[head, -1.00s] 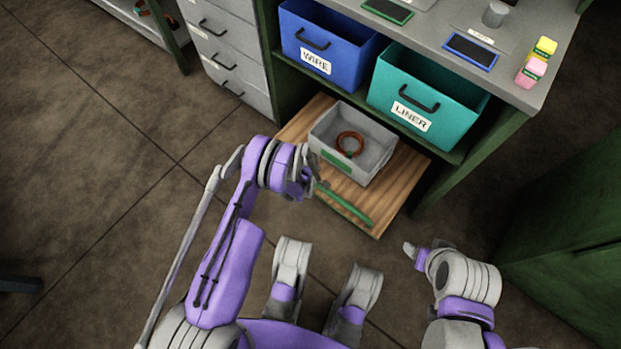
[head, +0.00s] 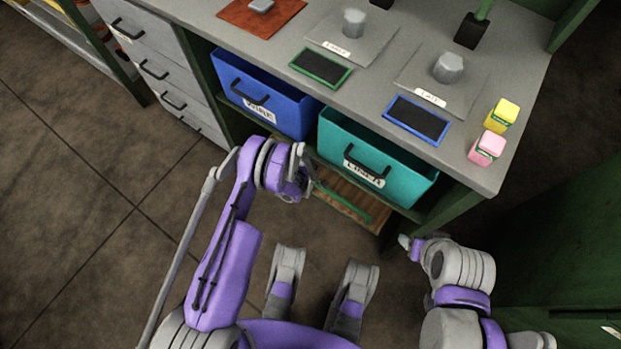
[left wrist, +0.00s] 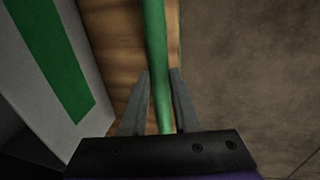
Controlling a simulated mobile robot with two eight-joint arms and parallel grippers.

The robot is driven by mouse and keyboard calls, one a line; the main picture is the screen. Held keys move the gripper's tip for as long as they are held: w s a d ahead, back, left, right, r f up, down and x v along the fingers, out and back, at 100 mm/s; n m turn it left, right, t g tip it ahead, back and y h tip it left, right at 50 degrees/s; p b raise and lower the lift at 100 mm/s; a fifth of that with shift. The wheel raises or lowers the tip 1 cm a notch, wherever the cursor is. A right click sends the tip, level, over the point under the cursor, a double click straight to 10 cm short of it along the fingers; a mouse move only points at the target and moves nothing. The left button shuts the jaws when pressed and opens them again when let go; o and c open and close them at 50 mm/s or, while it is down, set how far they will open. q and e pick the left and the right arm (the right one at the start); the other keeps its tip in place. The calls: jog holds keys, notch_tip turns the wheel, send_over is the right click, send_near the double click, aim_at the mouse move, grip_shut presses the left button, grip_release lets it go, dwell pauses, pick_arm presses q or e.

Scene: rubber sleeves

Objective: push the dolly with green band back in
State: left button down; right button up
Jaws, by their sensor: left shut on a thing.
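The wooden dolly (head: 352,194) lies low under the bench, with only a strip of its front showing below the teal bin. Its green band (head: 345,204) runs along the front edge as a bar. My left gripper (head: 308,187) is at the left end of this bar. In the left wrist view its two fingers (left wrist: 160,100) are shut on the green bar (left wrist: 154,40). A grey box (left wrist: 60,75) with a green label stands on the dolly there; the bench hides it in the head view. My right gripper (head: 409,243) is apart from the dolly, its fingers too small to read.
A blue WIRE bin (head: 265,95) and a teal LINER bin (head: 375,155) sit on the shelf above. The bench top (head: 380,75) holds trays and small blocks. Grey drawers (head: 150,65) stand left, a green cabinet (head: 560,230) right. The floor (head: 90,220) at left is clear.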

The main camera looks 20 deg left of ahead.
pick_arm(q)
jog(key=shift+w+d, duration=0.15)
jog(key=shift+w, duration=0.25)
jog(key=c, duration=0.7)
grip_release()
jog(key=shift+o, duration=0.2)
jog(key=shift+s, duration=0.15)
